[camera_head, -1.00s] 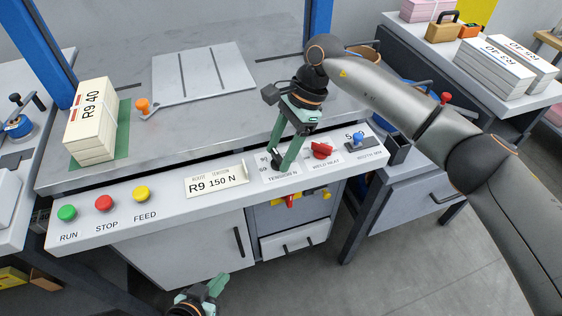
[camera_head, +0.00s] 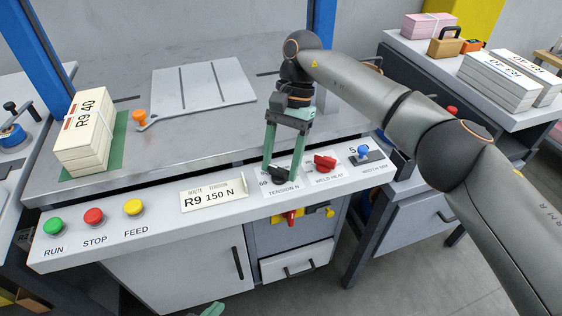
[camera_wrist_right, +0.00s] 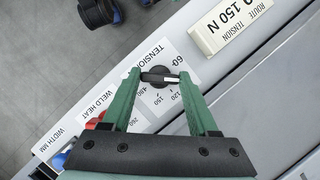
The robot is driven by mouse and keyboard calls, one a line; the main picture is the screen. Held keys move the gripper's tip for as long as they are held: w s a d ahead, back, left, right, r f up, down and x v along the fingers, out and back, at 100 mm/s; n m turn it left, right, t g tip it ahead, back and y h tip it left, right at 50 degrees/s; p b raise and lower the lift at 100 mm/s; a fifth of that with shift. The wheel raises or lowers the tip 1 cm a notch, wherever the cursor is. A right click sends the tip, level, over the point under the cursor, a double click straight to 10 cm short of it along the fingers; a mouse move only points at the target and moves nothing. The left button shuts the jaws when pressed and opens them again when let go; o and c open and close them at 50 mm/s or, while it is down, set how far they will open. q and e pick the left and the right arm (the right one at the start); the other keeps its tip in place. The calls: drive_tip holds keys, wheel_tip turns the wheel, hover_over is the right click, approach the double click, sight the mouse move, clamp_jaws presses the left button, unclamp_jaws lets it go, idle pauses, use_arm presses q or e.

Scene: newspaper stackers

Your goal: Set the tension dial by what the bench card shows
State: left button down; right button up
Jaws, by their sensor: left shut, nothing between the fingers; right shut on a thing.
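The bench card (camera_head: 213,196) reads "ROUTE TENSION R9 150 N" and stands on the sloped front panel; it also shows in the right wrist view (camera_wrist_right: 228,25). Right of it is the tension dial (camera_head: 279,177), a black bar knob on a white scale plate. My right gripper (camera_head: 281,172) points down and is shut on the knob. In the right wrist view the knob (camera_wrist_right: 158,77) lies between the green fingertips, with a white mark on its right part. Scale numbers 60, 120 and 150 show around it. My left gripper (camera_head: 208,309) barely shows at the bottom edge, shut and empty.
Green, red and yellow buttons (camera_head: 133,207) are on the left of the panel. A newspaper bundle (camera_head: 86,130) stands behind them.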

use_arm(q)
drive_tip(key=shift+r, duration=0.1)
idle(0.3)
use_arm(e)
drive_tip(key=o, duration=1.4)
use_arm(q)
drive_tip(key=shift+w, duration=0.1)
use_arm(e)
drive_tip(key=shift+r, duration=0.1)
